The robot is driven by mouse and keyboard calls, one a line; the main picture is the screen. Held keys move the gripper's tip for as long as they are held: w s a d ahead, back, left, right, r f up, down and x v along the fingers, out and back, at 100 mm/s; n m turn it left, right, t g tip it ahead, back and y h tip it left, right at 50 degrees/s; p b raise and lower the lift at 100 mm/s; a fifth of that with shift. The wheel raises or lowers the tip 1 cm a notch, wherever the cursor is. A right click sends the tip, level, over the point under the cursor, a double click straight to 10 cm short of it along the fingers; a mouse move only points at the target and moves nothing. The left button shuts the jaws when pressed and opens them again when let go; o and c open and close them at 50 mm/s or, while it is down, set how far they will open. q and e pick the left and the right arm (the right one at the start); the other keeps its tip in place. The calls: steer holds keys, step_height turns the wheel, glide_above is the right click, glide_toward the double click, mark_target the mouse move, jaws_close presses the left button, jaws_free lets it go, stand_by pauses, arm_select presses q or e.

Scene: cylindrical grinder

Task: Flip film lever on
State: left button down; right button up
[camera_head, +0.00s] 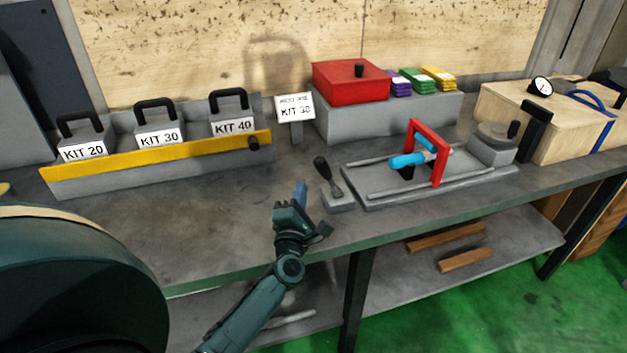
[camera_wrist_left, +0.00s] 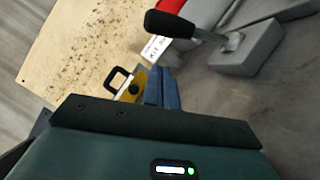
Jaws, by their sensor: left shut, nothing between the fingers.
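The lever (camera_head: 330,178) has a black knob on a grey metal stalk and rises from a small grey base block (camera_head: 338,202) on the bench. It leans to the left and away from the bench's front edge. My left gripper (camera_head: 300,190) has its blue fingers shut and empty, just left of the lever and apart from it. In the left wrist view the shut blue fingers (camera_wrist_left: 162,88) show below the black knob (camera_wrist_left: 168,24), with the lever's base (camera_wrist_left: 247,48) to the right. My right gripper is not in view.
Right of the lever is a railed fixture (camera_head: 380,198) with a red frame (camera_head: 438,150). A yellow-fronted rack (camera_head: 160,160) holds kit weights at the left. A KIT 30 sign (camera_head: 295,108) and red box (camera_head: 350,82) stand behind. The bench (camera_head: 190,230) is clear at front left.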

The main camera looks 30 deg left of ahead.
mark_target(328, 177)
arm_select(q)
steer(key=w, duration=0.1)
steer(key=w+d+r, duration=0.1)
steer(key=w, duration=0.1)
steer(key=shift+w+d+r+p, duration=0.15)
steer(key=shift+r+p, duration=0.15)
steer(key=shift+p, duration=0.1)
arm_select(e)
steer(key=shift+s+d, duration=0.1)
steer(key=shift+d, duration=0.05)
arm_select(q)
steer(key=shift+w, duration=0.1)
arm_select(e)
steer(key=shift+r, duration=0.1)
